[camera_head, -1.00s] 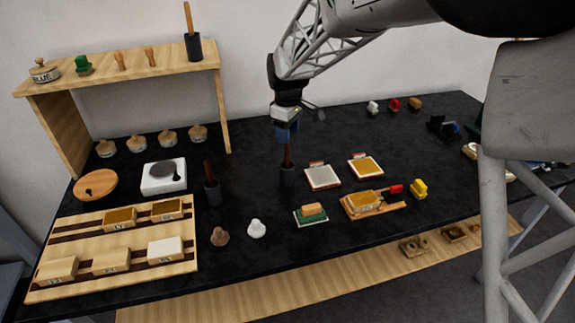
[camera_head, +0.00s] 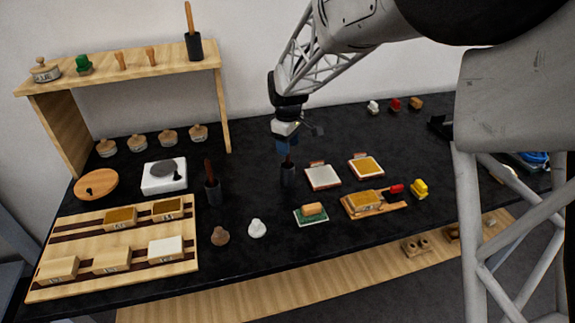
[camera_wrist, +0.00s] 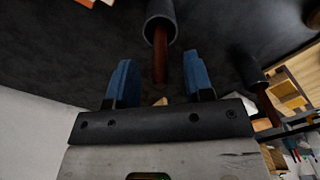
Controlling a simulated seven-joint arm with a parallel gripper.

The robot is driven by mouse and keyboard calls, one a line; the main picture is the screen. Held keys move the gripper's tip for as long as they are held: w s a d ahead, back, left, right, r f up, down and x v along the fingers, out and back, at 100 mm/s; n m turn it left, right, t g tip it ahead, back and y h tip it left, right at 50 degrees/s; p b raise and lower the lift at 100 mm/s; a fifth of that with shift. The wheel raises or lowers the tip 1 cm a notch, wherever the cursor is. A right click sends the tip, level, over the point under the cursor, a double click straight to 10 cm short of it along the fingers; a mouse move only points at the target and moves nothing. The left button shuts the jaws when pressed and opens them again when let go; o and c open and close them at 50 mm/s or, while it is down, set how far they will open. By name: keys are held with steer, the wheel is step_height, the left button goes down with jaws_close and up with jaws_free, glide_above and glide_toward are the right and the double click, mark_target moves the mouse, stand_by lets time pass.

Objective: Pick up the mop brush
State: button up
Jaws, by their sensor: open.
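A brush with a reddish-brown handle (camera_head: 288,160) stands upright in a dark cup (camera_head: 288,176) near the middle of the table. I take it for the mop brush, though similar ones stand elsewhere; its head is hidden in the cup. My gripper (camera_head: 286,147) is directly above it, pointing down, with blue fingers around the handle's upper end. In the wrist view the handle (camera_wrist: 160,58) rises from its cup (camera_wrist: 161,22) between the open fingers (camera_wrist: 158,82), with a gap on each side.
Another dark cup (camera_head: 212,194) with a brown-handled brush stands to the left. A third handled cup (camera_head: 193,47) is on the wooden shelf (camera_head: 140,62). Two small framed plates (camera_head: 322,178) (camera_head: 366,167) lie to the right. Bare black tabletop surrounds the middle cup.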

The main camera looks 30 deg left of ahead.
mark_target(288, 163)
steer(key=shift+f, duration=1.6)
steer(key=shift+c, duration=0.3)
jaws_close()
